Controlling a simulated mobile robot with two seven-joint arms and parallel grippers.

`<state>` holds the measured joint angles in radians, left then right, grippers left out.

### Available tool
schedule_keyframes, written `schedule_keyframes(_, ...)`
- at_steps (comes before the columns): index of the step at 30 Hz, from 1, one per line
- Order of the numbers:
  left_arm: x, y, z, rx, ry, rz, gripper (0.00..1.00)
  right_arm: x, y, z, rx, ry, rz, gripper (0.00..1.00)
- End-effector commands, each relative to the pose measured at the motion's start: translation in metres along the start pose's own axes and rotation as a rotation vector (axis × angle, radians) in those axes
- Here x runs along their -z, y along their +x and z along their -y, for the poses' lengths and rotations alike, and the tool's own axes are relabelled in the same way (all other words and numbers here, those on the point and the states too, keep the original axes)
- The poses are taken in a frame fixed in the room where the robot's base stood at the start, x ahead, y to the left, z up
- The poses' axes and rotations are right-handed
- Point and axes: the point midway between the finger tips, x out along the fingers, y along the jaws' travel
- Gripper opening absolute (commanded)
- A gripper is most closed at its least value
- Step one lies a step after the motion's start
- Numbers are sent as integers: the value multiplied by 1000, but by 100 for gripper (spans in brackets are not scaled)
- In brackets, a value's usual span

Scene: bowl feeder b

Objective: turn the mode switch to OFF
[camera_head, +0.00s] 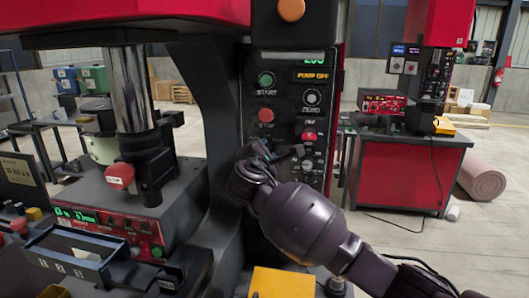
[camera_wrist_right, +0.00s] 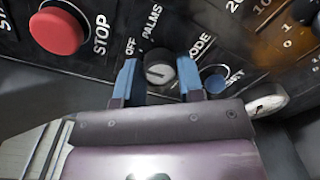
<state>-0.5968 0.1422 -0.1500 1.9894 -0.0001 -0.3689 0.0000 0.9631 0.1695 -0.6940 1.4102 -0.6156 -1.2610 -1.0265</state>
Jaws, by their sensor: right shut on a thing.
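The mode switch (camera_wrist_right: 159,70) is a small dark round knob with a light marker line in the right wrist view. The labels OFF (camera_wrist_right: 131,46) and PALMS (camera_wrist_right: 151,24) stand above and left of it, with a partly covered MODE label to its right. My right gripper (camera_wrist_right: 159,80) has one blue fingertip on each side of the knob and is shut on it. In the head view the right gripper (camera_head: 280,153) is against the lower part of the black control panel (camera_head: 285,90) and hides the switch. My left gripper is not in view.
A red STOP button (camera_wrist_right: 56,31) is left of the fingers and a blue button (camera_wrist_right: 214,78) is close on the right. A red press control box (camera_head: 105,225) stands at left.

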Motion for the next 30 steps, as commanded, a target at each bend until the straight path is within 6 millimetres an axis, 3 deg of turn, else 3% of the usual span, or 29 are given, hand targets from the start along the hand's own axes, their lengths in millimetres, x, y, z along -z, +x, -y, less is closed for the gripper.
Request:
schedule_keyframes(9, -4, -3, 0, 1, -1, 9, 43, 2, 0, 2, 4, -1, -3, 12)
schedule_keyframes(10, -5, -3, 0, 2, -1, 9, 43, 2, 0, 2, 4, -1, -3, 40)
schedule_keyframes(14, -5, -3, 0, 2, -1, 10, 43, 1, 0, 2, 3, -1, -2, 60)
schedule_keyframes(24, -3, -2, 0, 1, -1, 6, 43, 1, -2, 1, 1, -1, -1, 61)
schedule_keyframes(30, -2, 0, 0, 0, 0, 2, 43, 1, -22, 1, -1, 0, -3, 61)
